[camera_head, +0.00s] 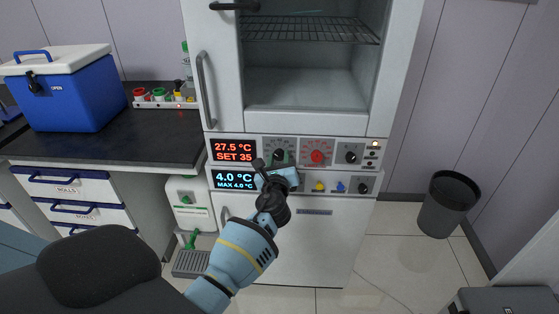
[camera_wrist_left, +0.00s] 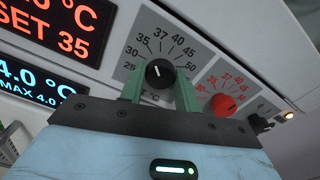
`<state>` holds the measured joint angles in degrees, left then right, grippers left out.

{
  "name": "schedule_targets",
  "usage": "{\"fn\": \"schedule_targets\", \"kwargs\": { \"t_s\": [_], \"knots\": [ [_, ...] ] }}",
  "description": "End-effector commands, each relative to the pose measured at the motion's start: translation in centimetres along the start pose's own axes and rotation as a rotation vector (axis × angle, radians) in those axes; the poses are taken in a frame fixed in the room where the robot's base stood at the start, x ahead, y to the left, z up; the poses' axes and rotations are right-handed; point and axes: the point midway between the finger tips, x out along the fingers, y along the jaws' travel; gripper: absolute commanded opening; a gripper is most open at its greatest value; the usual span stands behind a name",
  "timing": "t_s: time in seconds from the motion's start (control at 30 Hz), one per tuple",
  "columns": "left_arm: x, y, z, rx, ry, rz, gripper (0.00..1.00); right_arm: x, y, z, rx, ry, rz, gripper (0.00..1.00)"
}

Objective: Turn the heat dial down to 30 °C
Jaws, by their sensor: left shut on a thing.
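The heat dial is a small black knob (camera_head: 278,154) on a grey scale plate marked from 25 to 50 °C. It shows closely in the left wrist view (camera_wrist_left: 159,73), with a short white mark on its face toward the 35 to 37 side. My left gripper (camera_head: 278,165) is shut on this knob, its two green fingers (camera_wrist_left: 159,88) one on each side. The red display (camera_head: 234,151) left of the dial reads 27.5 °C and SET 35. My right gripper is not in view.
A red dial (camera_head: 317,157) and another black knob (camera_head: 351,154) sit right of the heat dial. A blue display (camera_head: 235,180) reads 4.0 °C below. A blue cool box (camera_head: 75,100) stands on the dark counter (camera_head: 100,145). A black bin (camera_head: 447,205) stands right.

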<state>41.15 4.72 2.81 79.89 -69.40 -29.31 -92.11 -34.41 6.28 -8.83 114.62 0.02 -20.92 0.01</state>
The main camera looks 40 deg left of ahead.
Motion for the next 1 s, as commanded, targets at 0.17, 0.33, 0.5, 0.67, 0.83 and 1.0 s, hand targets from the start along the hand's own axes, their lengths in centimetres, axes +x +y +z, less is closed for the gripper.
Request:
{"fn": "schedule_targets", "kwargs": {
  "t_s": [0.17, 0.33, 0.5, 0.67, 0.83, 1.0],
  "knots": [
    [0.0, 0.1, -0.3, -0.168, 0.002, 0.000, 0.09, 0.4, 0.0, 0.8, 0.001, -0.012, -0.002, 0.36],
    [0.0, 0.0, -0.3, -0.329, 0.002, 0.001, 0.09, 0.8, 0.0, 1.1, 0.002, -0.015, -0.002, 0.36],
    [0.0, 0.1, -0.3, -0.474, 0.002, 0.002, 0.09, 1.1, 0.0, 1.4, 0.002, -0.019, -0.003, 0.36],
    [0.0, 0.0, -0.3, -0.585, 0.002, 0.002, 0.09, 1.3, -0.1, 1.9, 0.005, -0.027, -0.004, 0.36],
    [0.0, 0.0, -0.2, -0.672, 0.002, 0.002, 0.09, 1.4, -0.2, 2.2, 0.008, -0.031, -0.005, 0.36],
    [0.0, -0.1, -0.1, -0.722, 0.002, 0.001, 0.09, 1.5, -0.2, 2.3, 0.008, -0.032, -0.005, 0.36]
  ]
}}
